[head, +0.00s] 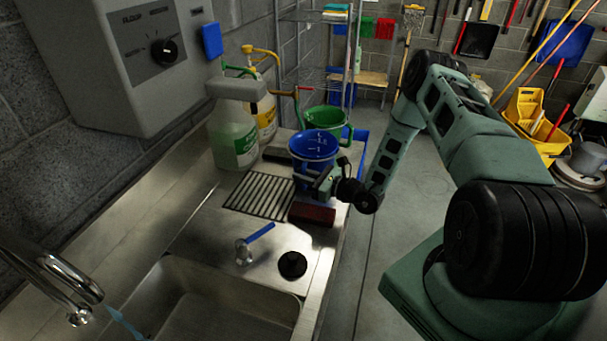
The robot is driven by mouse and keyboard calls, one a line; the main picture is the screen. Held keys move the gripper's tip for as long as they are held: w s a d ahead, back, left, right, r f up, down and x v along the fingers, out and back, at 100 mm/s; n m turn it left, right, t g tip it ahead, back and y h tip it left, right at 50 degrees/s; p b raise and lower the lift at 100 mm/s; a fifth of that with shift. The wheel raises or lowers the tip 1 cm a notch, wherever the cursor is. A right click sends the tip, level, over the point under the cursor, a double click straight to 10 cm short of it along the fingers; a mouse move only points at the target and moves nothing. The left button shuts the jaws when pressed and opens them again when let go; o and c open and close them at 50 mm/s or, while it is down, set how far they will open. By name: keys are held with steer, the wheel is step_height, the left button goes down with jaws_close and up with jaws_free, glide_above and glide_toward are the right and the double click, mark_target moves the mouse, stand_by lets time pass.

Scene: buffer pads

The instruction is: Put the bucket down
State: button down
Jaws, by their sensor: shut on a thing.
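A blue bucket (314,147) with white markings inside is upright over the metal counter, behind the dark slotted grate (262,195). My gripper (318,182) is at the near right side of the bucket and is shut on it. The gripper's fingers are small and partly hidden against the bucket. The bucket's base is partly hidden, so I cannot tell whether it touches the counter.
A green bucket (325,119) stands close behind. Large bottles (232,135) stand to the left. A dark red block (312,214), a blue-handled brush (256,237) and a black plug (292,264) lie nearer. A sink (215,305) opens in front.

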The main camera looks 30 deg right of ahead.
steer(key=shift+f+b, duration=0.35)
steer(key=shift+f, duration=0.1)
steer(key=c, duration=1.4)
jaws_free()
